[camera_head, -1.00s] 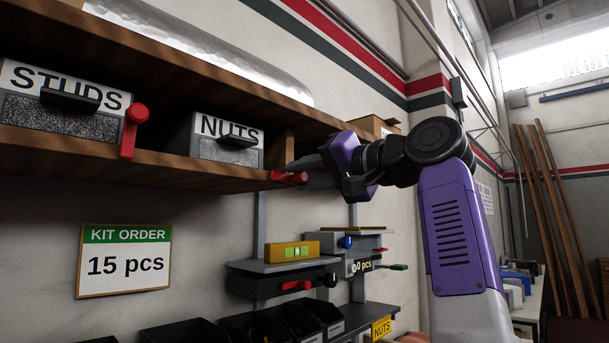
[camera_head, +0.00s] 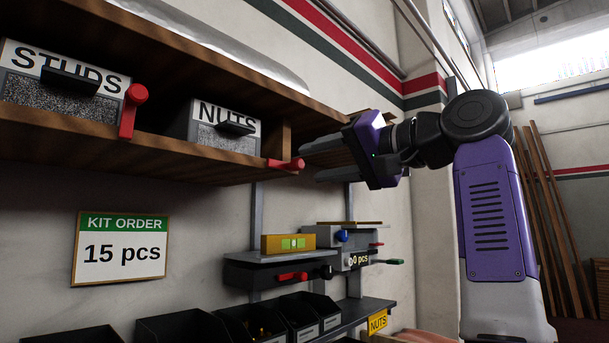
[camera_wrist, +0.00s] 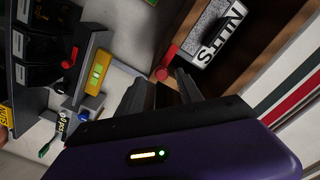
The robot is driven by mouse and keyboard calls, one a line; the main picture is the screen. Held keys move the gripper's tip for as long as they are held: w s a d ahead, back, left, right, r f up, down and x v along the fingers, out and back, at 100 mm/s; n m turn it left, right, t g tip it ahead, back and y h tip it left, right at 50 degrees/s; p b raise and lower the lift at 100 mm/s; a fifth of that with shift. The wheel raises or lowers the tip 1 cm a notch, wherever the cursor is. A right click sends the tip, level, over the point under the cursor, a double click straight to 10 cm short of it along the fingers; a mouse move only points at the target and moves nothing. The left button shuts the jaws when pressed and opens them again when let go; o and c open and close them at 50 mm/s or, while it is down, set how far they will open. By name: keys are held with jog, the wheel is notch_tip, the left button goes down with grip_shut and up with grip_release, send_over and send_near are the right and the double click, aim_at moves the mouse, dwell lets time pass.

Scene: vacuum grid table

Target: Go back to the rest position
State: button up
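My gripper (camera_head: 320,160) is in front of the upper wooden shelf, to the right of the NUTS drawer (camera_head: 226,136) and just right of its red handle (camera_head: 287,164). Its two dark fingers point left and stand apart, with nothing visible between them. In the wrist view the gripper (camera_wrist: 168,88) also shows spread fingers, with the red handle (camera_wrist: 162,73) just beyond them. The fingers look clear of the handle, though the exact distance is hard to judge. My purple arm comes in from the right.
The STUDS drawer (camera_head: 62,88) with its red handle (camera_head: 133,110) is at the left. A kit order sign (camera_head: 121,248) reads 15 pcs. Below are a small shelf with a yellow level (camera_head: 288,244), a counter reading 0 pcs (camera_head: 357,261), and black bins (camera_head: 180,328). Planks lean at the right.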

jog(key=shift+v, duration=1.15)
